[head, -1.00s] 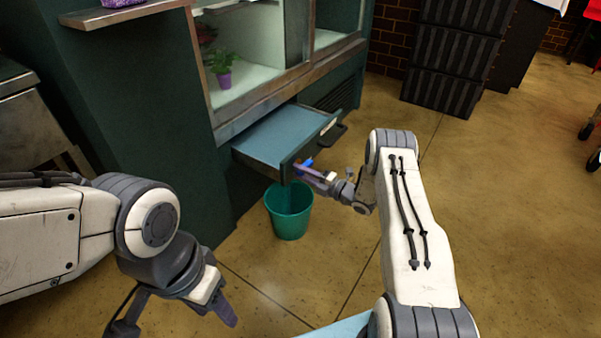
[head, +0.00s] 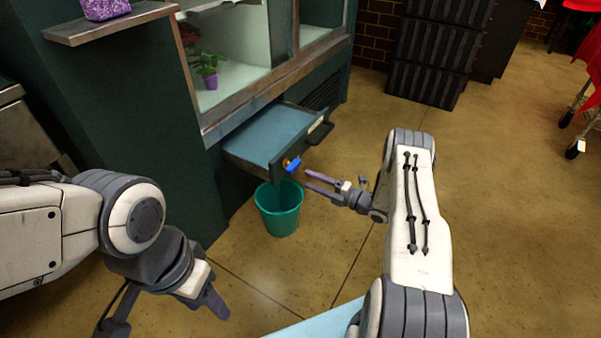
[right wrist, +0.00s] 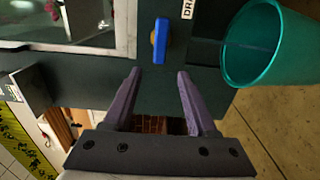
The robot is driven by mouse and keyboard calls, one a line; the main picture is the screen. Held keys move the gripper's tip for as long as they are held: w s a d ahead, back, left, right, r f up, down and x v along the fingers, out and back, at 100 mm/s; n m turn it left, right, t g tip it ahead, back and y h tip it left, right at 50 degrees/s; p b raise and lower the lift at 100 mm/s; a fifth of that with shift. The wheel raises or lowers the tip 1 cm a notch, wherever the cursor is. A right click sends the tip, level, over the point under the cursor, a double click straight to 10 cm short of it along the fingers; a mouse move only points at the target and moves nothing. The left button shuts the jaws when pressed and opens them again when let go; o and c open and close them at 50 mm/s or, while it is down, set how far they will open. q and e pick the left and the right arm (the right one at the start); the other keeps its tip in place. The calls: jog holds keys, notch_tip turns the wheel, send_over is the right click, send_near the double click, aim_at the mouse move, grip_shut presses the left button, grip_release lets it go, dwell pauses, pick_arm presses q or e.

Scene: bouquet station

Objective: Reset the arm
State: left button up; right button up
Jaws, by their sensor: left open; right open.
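My right gripper (head: 308,180) is open and empty, with purple fingers just right of the drawer front in the head view. In the right wrist view its fingers (right wrist: 158,73) are spread, with a blue latch (right wrist: 160,42) beyond them. The blue latch also shows on the drawer front in the head view (head: 292,165), apart from my fingers. My left gripper (head: 216,303) is low at the left, pointing down, and seems to hold nothing; its fingers overlap in this view.
A drawer (head: 262,140) stands pulled out from the green cabinet (head: 110,110). A teal bucket (head: 279,212) is on the floor below its corner. A purple flowerpot (head: 210,80) sits in the glass case. Black crates (head: 430,60) stand at the back.

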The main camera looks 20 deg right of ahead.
jog(key=shift+v, duration=0.8)
jog(key=shift+w, duration=0.1)
